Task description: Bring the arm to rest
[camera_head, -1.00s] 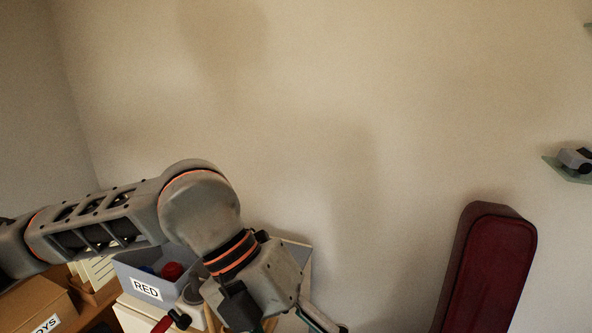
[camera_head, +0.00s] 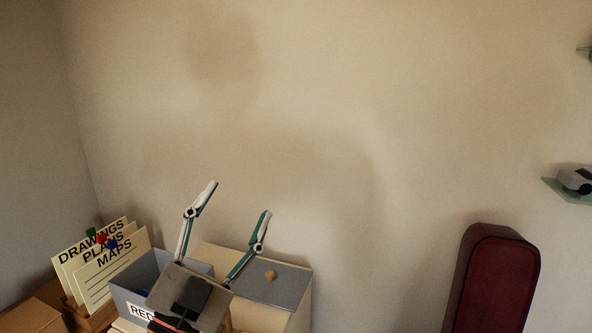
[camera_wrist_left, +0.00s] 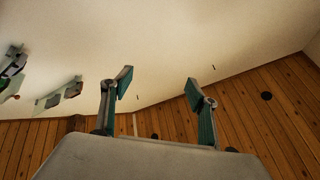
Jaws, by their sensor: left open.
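My left gripper (camera_head: 238,206) is in the lower middle of the head view, with its two fingers pointing up and spread apart. It is open and empty. In the left wrist view the two green-and-grey fingers (camera_wrist_left: 160,88) also stand apart with nothing between them. Behind them that view shows pale wall and a wooden floor (camera_wrist_left: 265,120). The rest of my left arm is mostly below the head view's edge. My right gripper is not in view.
A grey bin labelled RED (camera_head: 135,292), a cabinet with a grey top (camera_head: 285,286) bearing a small tan object (camera_head: 270,275), and labelled file cards (camera_head: 112,270) are near the gripper. A dark red case (camera_head: 490,280) stands right. A glass shelf (camera_head: 570,192) is farther right.

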